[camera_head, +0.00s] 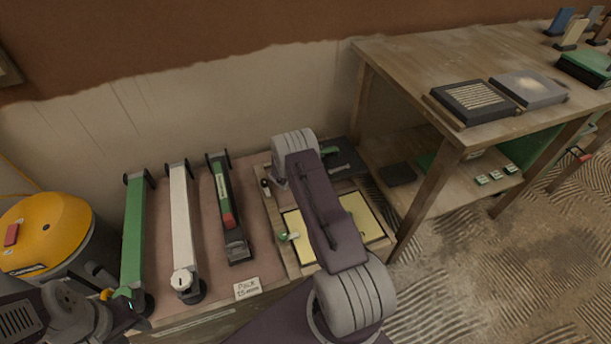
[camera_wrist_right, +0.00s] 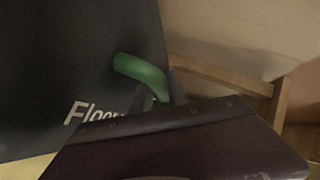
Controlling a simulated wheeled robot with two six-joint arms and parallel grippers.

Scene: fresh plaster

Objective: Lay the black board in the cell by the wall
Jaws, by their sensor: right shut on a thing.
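The black board (camera_head: 345,160) shows beyond my right forearm, near the wall, with a green handle (camera_head: 329,151). In the right wrist view the board (camera_wrist_right: 70,60) fills the left side, with part of the white lettering "Floo" visible. My right gripper (camera_wrist_right: 160,92) is shut on the board's green handle (camera_wrist_right: 140,72). The wooden frame with cells (camera_head: 272,218) lies under my right arm; a pale yellow cell (camera_head: 372,222) shows at its near side. The cell by the wall is mostly hidden by my arm and the board. My left gripper (camera_head: 118,297) is low at left; its jaws are unclear.
Green (camera_head: 135,235), white (camera_head: 182,230) and black (camera_head: 222,200) long tools lie left of the frame. A card (camera_head: 247,288) stands in front. A wooden table (camera_head: 420,70) with a lower shelf stands close on the right.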

